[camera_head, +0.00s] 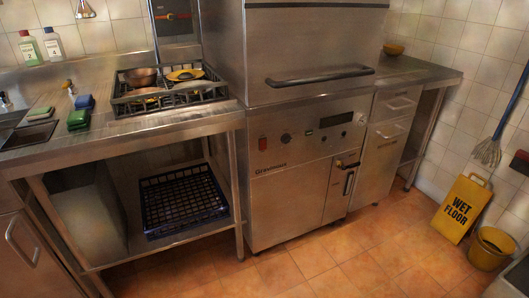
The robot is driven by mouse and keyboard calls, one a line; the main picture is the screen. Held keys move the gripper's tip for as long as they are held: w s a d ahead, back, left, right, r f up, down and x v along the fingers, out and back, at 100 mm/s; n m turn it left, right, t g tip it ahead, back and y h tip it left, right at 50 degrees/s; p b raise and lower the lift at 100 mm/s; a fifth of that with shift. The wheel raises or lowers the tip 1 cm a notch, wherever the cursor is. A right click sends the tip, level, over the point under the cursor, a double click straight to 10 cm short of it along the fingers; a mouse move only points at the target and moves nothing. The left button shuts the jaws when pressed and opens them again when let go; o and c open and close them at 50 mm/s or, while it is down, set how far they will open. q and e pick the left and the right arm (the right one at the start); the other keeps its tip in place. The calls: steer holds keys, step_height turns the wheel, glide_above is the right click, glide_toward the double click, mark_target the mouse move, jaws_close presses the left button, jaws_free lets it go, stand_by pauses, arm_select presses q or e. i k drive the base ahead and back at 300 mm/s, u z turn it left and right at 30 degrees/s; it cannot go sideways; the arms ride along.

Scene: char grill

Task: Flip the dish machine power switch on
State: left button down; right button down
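The dish machine (300,185) is a tall stainless-steel unit in the middle of the camera_head view. A dark horizontal handle (320,76) crosses its hood front. Its lower front panel carries a small red switch (262,143) at the left, a dark round knob (286,139), a dark display (337,119) and small buttons to the right. The switch is too small to tell whether it is on or off. Neither of my grippers shows in this view.
A steel counter (150,127) at the left holds a rack (190,92) with pans and dishes. A blue crate (183,205) sits on the shelf below. A yellow wet-floor sign (461,208) and yellow bucket (490,249) stand at the right. The tiled floor before the machine is clear.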

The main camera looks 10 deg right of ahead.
mark_target(263, 142)
steer(key=u, duration=0.3)
steer(key=i, duration=1.3)
steer(key=z, duration=0.3)
